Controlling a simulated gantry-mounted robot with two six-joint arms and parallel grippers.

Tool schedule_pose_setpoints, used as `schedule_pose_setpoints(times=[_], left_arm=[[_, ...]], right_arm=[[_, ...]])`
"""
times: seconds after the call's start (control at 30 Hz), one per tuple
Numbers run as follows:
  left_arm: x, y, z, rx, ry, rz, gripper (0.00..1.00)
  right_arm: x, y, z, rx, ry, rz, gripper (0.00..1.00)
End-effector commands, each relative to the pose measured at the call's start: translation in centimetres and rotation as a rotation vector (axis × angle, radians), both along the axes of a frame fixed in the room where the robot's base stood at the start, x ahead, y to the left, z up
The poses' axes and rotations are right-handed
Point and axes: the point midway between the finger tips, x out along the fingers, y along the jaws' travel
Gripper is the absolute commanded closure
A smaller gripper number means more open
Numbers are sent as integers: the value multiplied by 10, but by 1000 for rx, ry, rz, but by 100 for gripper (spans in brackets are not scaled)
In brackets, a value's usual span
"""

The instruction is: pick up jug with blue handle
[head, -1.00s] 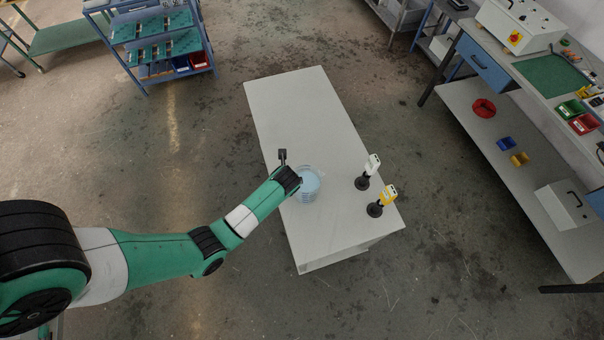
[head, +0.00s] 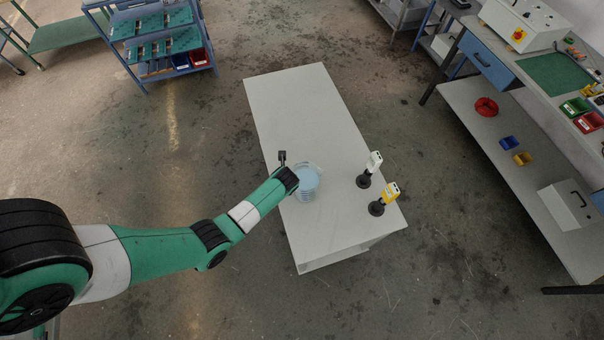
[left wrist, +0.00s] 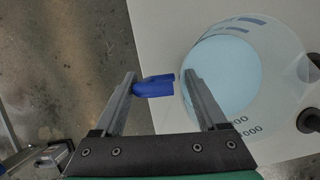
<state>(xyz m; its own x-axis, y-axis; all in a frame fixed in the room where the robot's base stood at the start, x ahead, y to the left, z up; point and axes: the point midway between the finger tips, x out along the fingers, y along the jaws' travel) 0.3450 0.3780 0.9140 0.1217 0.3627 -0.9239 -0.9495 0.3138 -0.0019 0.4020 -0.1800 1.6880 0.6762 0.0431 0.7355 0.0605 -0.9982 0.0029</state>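The jug (head: 308,181) stands on the white table, a clear vessel with light blue contents. In the left wrist view the jug (left wrist: 270,75) fills the right side, with dark volume marks on its wall. Its blue handle (left wrist: 153,86) sticks out to the left. My left gripper (left wrist: 160,78) is open, with one finger on each side of the handle; the right finger lies by the jug wall. I cannot tell whether the fingers touch it. In the head view the jug is partly hidden by my left wrist. My right gripper is not in view.
The white table (head: 300,105) has clear room at its far end. A white device (head: 375,161) and a yellow device (head: 391,191) on black stands are right of the jug. A workbench (head: 520,175) stands at the right, and a blue shelf trolley (head: 165,45) at the back left.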

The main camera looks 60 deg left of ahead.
Motion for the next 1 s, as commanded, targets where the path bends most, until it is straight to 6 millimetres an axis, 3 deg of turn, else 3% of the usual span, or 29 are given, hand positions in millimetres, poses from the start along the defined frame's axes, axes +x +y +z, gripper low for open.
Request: schedule_pose_setpoints(times=[0.03,0.33,1.0], left_arm=[[-1,0,0,0,1,0,46],[-1,0,0,0,3,0,100],[1,1,9,1,-2,1,100]], right_arm=[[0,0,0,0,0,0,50],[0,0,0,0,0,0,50],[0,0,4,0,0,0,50]])
